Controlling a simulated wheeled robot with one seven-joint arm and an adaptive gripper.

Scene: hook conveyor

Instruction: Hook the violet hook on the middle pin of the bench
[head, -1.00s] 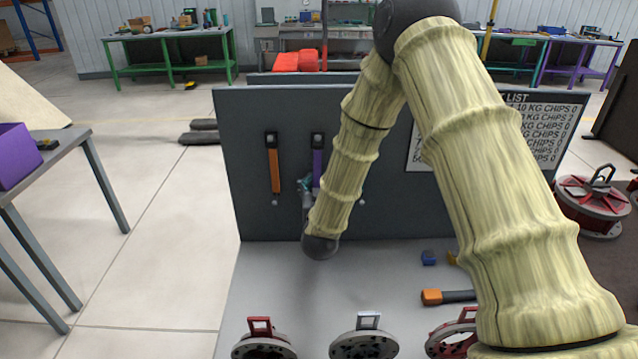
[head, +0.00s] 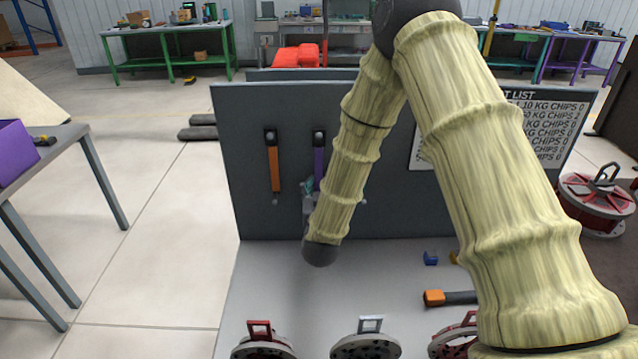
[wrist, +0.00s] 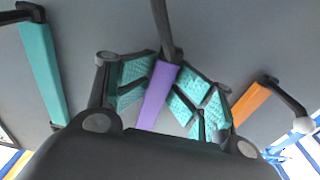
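The violet hook (head: 319,160) hangs upright against the dark upright panel of the bench, its black upper end at the middle pin. Its lower part is hidden behind my wrist in the head view. In the wrist view the violet bar (wrist: 157,97) lies between my two fingers. My gripper (head: 309,187) is at the violet hook's side; its teal-padded fingertips (wrist: 167,62) close in on both sides of the bar and appear to touch it. Whether the hook bears on the pin cannot be seen clearly.
An orange hook (head: 274,168) hangs to the left on the panel (head: 245,205). A teal hook (wrist: 43,72) shows in the wrist view. Round red and grey fixtures (head: 366,347), a blue block (head: 430,258) and an orange-handled tool (head: 448,298) are on the bench top.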

